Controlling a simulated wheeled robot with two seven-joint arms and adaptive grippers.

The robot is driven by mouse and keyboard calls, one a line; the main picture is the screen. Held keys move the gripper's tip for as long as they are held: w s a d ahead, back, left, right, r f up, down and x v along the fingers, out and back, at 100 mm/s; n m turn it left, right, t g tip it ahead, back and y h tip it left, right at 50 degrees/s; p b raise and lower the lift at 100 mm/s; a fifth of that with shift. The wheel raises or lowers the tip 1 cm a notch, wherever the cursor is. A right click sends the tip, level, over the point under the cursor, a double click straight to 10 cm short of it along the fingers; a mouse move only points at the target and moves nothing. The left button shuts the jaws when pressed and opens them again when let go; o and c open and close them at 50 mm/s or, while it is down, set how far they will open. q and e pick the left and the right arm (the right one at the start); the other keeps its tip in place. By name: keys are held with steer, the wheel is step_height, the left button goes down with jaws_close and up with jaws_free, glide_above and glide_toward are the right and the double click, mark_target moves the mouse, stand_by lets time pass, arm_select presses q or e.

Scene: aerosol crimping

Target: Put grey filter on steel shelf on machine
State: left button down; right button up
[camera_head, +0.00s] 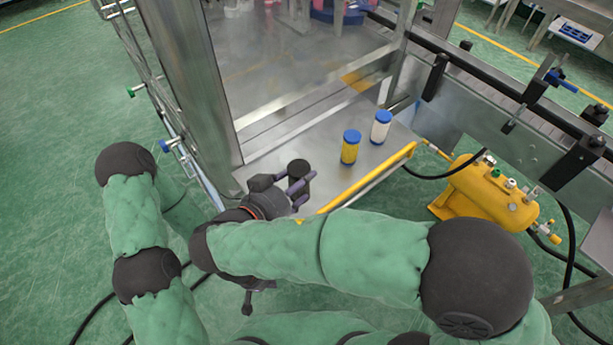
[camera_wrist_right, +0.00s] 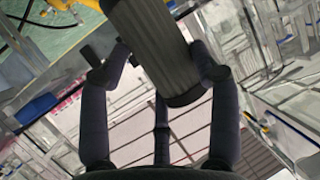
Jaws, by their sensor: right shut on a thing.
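The grey filter is a dark ribbed cylinder (camera_wrist_right: 160,55). In the head view its dark round top (camera_head: 298,168) shows above the left front part of the steel shelf (camera_head: 318,132). My right gripper (camera_head: 300,187) has its purple-grey fingers around the filter. In the right wrist view the fingers (camera_wrist_right: 165,78) close on the filter from both sides. I cannot tell whether the filter touches the shelf. My left gripper (camera_head: 248,297) is mostly hidden below my right forearm; only a dark part shows.
A yellow filter (camera_head: 350,148) and a white filter (camera_head: 381,127), both blue-capped, stand on the shelf's right part. A yellow rail (camera_head: 375,173) runs along its front edge. A steel post (camera_head: 195,75) rises at the left. A yellow tank (camera_head: 485,195) is at the right.

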steer(key=w, duration=0.1)
steer(key=w+f, duration=0.2)
steer(key=shift+w+d+b, duration=0.25)
steer(key=shift+w+b, duration=0.05)
steer(key=shift+w, duration=0.1)
steer(key=shift+w+d+f+b, duration=0.1)
steer(key=shift+w+f+b, duration=0.25)
steer(key=shift+w+f, duration=0.75)
steer(key=shift+w+a+f+b, duration=0.1)
steer(key=shift+w+f+b, duration=0.35)
steer(key=shift+f, duration=1.3)
steer(key=shift+w+d+f+b, duration=0.1)
steer(key=shift+w+f+b, duration=0.2)
steer(key=shift+w+f, duration=0.8)
steer(key=shift+s+f, duration=0.3)
steer(key=shift+s, duration=0.05)
steer(key=shift+f+b, duration=0.15)
steer(key=shift+b, duration=0.15)
steer(key=o, duration=1.5)
steer(key=shift+o, duration=0.2)
